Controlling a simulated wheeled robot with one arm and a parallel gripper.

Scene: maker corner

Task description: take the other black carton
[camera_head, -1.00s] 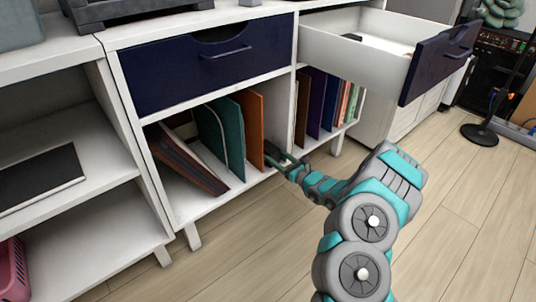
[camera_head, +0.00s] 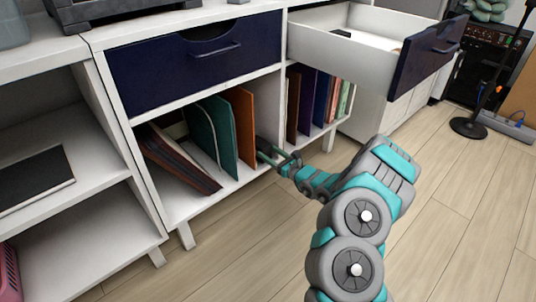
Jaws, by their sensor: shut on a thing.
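My gripper (camera_head: 270,154) is at the front of the lower middle shelf opening, just right of the orange folder. It is shut on a small dark thing (camera_head: 263,145), which looks like a black carton. The fingers, the folder and the shadow hide most of it, so its full shape cannot be told. Another small black thing (camera_head: 341,33) lies inside the open drawer at the upper right; it is too small to tell whether it is a carton.
A teal folder (camera_head: 214,132), an orange folder (camera_head: 243,127) and leaning brown books (camera_head: 178,160) stand left of my gripper. The open drawer's dark front (camera_head: 430,58) juts out at the right. A black flat book (camera_head: 35,180) lies on the left shelf.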

